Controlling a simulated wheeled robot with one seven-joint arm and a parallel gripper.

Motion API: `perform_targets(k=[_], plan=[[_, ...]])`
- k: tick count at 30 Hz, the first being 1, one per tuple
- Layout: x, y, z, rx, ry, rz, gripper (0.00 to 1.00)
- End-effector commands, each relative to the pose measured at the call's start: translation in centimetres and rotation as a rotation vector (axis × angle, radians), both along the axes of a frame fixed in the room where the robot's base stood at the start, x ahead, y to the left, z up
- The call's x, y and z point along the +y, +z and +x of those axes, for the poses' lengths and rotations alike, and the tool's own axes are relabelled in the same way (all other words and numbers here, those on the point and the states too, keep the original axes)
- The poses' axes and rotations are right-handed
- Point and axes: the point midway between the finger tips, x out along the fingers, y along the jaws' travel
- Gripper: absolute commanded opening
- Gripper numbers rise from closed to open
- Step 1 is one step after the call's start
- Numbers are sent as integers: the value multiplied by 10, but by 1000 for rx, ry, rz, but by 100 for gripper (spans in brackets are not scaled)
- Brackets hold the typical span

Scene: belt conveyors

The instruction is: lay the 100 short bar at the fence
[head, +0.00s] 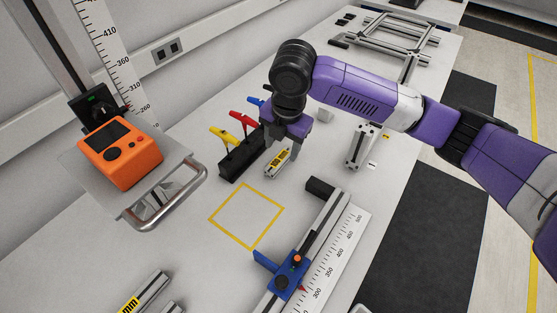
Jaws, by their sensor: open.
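A short aluminium bar (275,168) with a yellow label lies on the white bench, beside a black block; its label is too small to read. My gripper (284,158) points down over this bar, open, with its fingers near the bar's far part. I cannot tell whether they touch it. The fence (323,229) is a long rail at the lower middle with a white millimetre scale (345,235). A black end block (320,187) sits at its far end, and a blue stop (287,277) with an orange knob sits on it nearer to me.
A black holder (239,160) with coloured clamps stands left of my gripper. A yellow-outlined square (247,215) on the bench is empty. An orange device (121,152) sits on a tray at left. Another labelled bar (143,294) lies at lower left. A profile frame (388,38) lies behind.

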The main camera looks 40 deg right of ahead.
Motion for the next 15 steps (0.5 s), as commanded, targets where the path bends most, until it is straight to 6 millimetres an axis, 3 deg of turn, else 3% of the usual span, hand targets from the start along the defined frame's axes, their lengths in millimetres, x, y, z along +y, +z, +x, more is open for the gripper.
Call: perform_targets(k=[9, 15], plan=[[-1, -41, 6, 1, -2, 1, 56], [-2, -50, 8, -1, -1, -1, 56]])
